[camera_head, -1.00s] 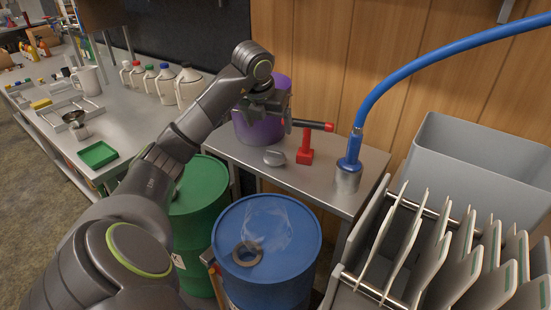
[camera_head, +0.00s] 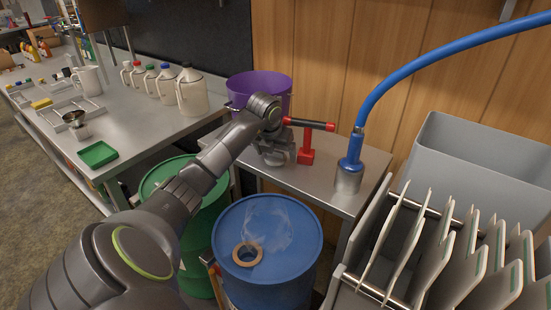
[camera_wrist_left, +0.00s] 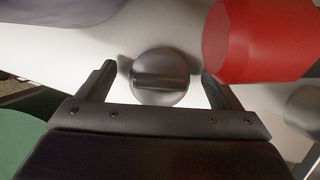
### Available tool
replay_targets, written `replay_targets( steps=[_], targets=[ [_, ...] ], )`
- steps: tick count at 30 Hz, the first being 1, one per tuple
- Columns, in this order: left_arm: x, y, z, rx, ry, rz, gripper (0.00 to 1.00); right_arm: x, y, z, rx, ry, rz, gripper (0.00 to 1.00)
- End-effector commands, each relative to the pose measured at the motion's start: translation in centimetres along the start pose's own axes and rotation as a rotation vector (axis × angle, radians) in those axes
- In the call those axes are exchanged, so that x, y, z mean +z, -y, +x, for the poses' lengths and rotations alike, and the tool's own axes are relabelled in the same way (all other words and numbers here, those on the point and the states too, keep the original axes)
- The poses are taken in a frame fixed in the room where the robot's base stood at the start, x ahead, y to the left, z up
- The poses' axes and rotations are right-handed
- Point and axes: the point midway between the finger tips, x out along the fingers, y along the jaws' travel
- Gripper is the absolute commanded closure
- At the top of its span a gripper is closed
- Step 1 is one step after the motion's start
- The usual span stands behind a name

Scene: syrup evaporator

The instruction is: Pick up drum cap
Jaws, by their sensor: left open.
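The drum cap (camera_wrist_left: 160,78) is a grey round cap with a raised bar across it, lying on the metal side table (camera_head: 330,188). In the left wrist view it sits between the two fingertips of my left gripper (camera_wrist_left: 159,80), with a gap on each side. The gripper is open and holds nothing. In the head view my left gripper (camera_head: 276,154) is low over the side table and hides the cap. My right gripper is not in view.
A red tool (camera_head: 306,146) stands close right of the gripper; its red base (camera_wrist_left: 262,40) is near the right finger. A purple bucket (camera_head: 272,85) is behind. A blue drum (camera_head: 300,255) with a ring stands in front, a hose nozzle (camera_head: 348,176) right.

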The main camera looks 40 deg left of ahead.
Motion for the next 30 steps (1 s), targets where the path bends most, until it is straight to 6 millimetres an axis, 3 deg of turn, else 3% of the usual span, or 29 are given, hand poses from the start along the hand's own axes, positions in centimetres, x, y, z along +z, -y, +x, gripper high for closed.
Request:
replay_targets(
  steps=[6,17,30],
  targets=[
    [0.0,0.0,0.1,0.0,0.001,0.0,0.14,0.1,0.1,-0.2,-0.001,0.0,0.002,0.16],
    [0.0,0.0,0.1,0.0,0.001,0.0,0.61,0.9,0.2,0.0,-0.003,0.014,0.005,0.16],
    [0.0,-0.1,-0.9,0.0,0.004,0.001,0.62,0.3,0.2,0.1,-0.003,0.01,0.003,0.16]
  ],
)
